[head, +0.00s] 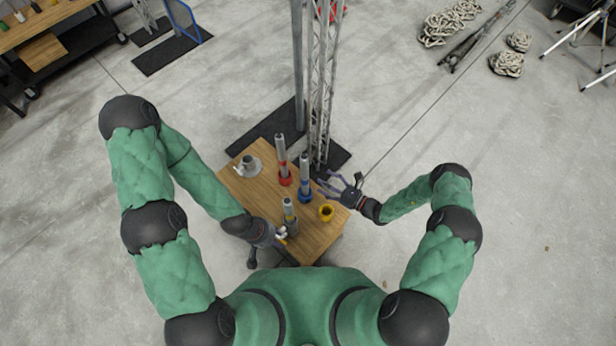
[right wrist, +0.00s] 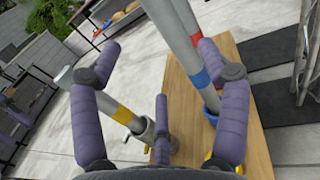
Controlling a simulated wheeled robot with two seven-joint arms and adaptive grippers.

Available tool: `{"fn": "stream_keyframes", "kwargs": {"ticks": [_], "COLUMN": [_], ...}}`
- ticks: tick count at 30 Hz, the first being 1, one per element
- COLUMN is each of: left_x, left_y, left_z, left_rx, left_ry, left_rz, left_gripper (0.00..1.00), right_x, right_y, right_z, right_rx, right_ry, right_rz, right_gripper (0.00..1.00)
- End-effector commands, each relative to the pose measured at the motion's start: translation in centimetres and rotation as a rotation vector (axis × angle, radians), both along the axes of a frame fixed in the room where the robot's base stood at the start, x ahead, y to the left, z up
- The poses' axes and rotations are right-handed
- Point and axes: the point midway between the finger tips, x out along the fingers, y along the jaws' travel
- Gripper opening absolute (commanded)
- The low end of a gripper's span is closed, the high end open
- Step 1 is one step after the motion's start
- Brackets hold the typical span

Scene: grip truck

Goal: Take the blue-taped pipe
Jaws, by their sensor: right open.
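The blue-taped pipe (head: 304,170) stands upright in a blue holder (head: 305,196) on the wooden table. In the right wrist view the pipe (right wrist: 172,25) runs down between my outer fingers, closer to the right-hand one, with its blue tape (right wrist: 200,79) low down above the blue holder (right wrist: 211,119). My right gripper (head: 332,187) is open, just right of the pipe in the head view; its purple fingers (right wrist: 165,85) hold nothing. My left gripper (head: 282,236) is at the table's near edge, by the yellow-taped pipe (head: 289,208); its fingers are too small to read.
A red-taped pipe (head: 281,152) stands in a red holder behind the blue one. A yellow holder (head: 326,212) is empty at the right. A grey holder (head: 249,166) stands at the left. A metal truss (head: 321,80) rises just behind the table (head: 318,236).

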Motion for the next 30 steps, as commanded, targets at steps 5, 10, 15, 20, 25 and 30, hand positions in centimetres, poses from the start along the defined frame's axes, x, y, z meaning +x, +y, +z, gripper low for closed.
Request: {"fn": "stream_keyframes", "kwargs": {"ticks": [5,10,15,20,25,30], "left_x": [0.0,0.0,0.0,0.0,0.0,0.0], "left_y": [0.0,0.0,0.0,0.0,0.0,0.0], "left_z": [-0.3,-0.8,-1.0,-1.4,-2.2,-2.5], "left_rx": [0.000,0.000,0.000,0.000,0.000,0.000], "left_ry": [0.000,0.000,0.000,0.000,0.000,0.000], "left_rz": [0.000,0.000,0.000,0.000,0.000,0.000], "left_gripper": [0.38,0.38,0.38,0.38,0.38,0.38], "right_x": [1.4,2.8,3.6,4.3,5.7,6.5], "right_y": [1.0,3.1,4.1,5.2,7.2,8.3], "right_z": [0.0,0.0,0.1,0.1,0.3,0.3], "right_rx": [0.012,0.010,0.010,0.010,0.010,0.010], "right_ry": [-0.009,-0.008,-0.007,-0.008,-0.008,-0.006], "right_rz": [-0.020,-0.018,-0.020,-0.017,-0.016,-0.019], "right_gripper": [0.76,0.76,0.76,0.76,0.76,0.76]}}
